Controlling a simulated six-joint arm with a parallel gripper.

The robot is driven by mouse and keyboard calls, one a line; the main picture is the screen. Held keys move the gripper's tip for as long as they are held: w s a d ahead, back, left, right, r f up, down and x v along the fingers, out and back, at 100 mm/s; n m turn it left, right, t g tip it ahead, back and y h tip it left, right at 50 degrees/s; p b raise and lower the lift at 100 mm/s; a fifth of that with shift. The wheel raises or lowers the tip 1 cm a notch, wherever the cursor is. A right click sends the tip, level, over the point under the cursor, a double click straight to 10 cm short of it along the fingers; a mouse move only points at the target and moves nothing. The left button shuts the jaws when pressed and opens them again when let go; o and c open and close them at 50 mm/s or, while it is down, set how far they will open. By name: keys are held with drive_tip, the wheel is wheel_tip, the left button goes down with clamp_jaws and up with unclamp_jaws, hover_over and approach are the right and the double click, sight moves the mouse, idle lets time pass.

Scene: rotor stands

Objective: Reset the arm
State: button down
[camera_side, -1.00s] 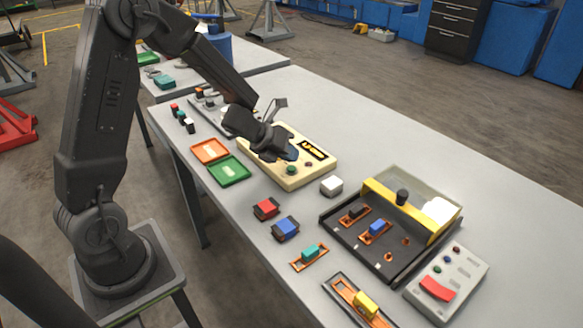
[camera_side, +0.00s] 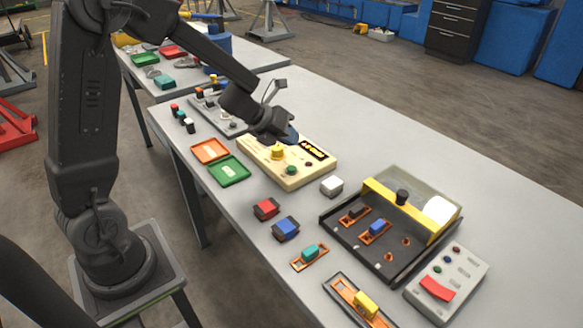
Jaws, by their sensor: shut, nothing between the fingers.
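My gripper (camera_side: 290,136) is shut and empty. It hangs in the air above the back edge of a cream control box (camera_side: 280,178), apart from it as far as I can see. The box has a yellow knob (camera_side: 277,153), a green button (camera_side: 291,170) and a dark display (camera_side: 314,150) with lit characters too small to read. My arm reaches in from the left, over the back part of the grey table.
An orange tray (camera_side: 210,150) and a green tray (camera_side: 229,171) lie left of the box. Red (camera_side: 266,208) and blue (camera_side: 286,228) blocks, a white block (camera_side: 331,186) and a black fixture (camera_side: 331,222) with a yellow bar stand nearer.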

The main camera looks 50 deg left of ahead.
idle(0.3)
drive_tip(key=s+r+n+t+y, duration=0.1)
drive_tip(key=s+r+n+y, duration=0.2)
drive_tip(key=r+n, duration=0.4)
drive_tip(key=s+r+n+t+y, duration=0.1)
drive_tip(key=s+r+n+y, duration=0.35)
drive_tip(key=n, duration=0.45)
drive_tip(key=s+d+n+g+h, duration=0.2)
drive_tip(key=s+d+n, duration=0.3)
drive_tip(key=s+n, duration=0.2)
drive_tip(key=s+d+r+n+g+h, duration=0.1)
drive_tip(key=s+d+n+g+h, duration=0.1)
drive_tip(key=s+d+n, duration=0.3)
drive_tip(key=s+n+g, duration=0.1)
drive_tip(key=s+n, duration=0.1)
drive_tip(key=s, duration=0.2)
drive_tip(key=shift+s+n+h, duration=0.25)
drive_tip(key=shift+n+h, duration=0.05)
drive_tip(key=shift+h, duration=0.05)
drive_tip(key=shift+d, duration=0.1)
